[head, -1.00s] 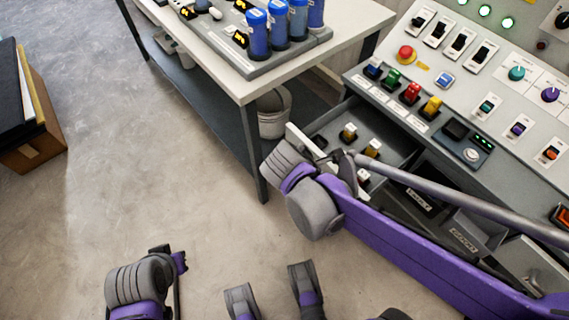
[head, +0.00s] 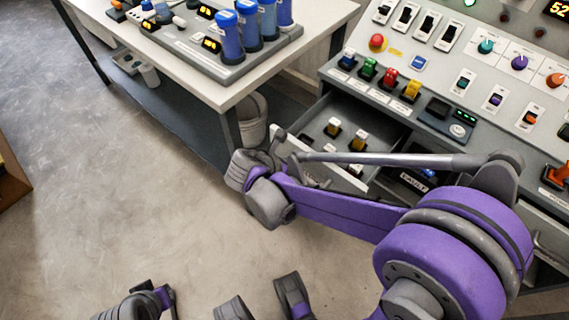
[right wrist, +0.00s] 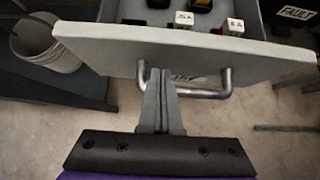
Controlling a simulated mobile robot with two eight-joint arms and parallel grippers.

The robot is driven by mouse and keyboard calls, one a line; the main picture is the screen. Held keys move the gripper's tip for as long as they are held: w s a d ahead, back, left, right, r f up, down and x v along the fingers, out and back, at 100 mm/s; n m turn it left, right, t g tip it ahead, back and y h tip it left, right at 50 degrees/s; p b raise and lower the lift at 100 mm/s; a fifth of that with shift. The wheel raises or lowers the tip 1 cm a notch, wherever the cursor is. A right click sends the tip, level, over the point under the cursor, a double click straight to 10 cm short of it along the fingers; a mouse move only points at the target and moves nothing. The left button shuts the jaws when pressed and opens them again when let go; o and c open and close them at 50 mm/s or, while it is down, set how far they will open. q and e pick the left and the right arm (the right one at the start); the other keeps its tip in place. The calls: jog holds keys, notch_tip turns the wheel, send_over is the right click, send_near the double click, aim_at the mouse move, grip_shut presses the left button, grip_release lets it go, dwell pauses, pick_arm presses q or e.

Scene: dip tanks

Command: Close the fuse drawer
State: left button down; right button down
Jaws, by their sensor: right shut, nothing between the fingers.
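My right gripper (right wrist: 163,76) is shut and empty. Its fingertips are at the front panel, near the left part of the handle and overlapping the bar in view. Contact is unclear. In the head view my right arm hides these fingers and part of the drawer front.
A drawer labelled FAULT (head: 414,181) is beside the fuse drawer. The control panel (head: 425,75) with switches is above. A white table (head: 215,92) with blue canisters (head: 227,38) stands left, with a bucket (right wrist: 50,45) near its leg. The floor in front is open.

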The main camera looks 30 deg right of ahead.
jog(key=shift+x, duration=0.9)
pick_arm(q)
jog(key=shift+f, duration=0.25)
pick_arm(e)
jog(key=shift+d, duration=0.1)
jog(key=w+d, duration=0.3)
jog(key=d, duration=0.4)
jog(key=w+d, duration=0.3)
jog(key=d, duration=0.4)
jog(key=w+d, duration=0.3)
jog(key=d, duration=0.5)
jog(key=shift+w+b, duration=0.1)
jog(key=shift+b, duration=0.25)
pick_arm(q)
jog(key=shift+a+f, duration=0.1)
jog(key=shift+f, duration=0.15)
pick_arm(e)
jog(key=shift+w+d+r, duration=0.1)
jog(key=shift+d, duration=0.2)
jog(key=shift+d+r, duration=0.1)
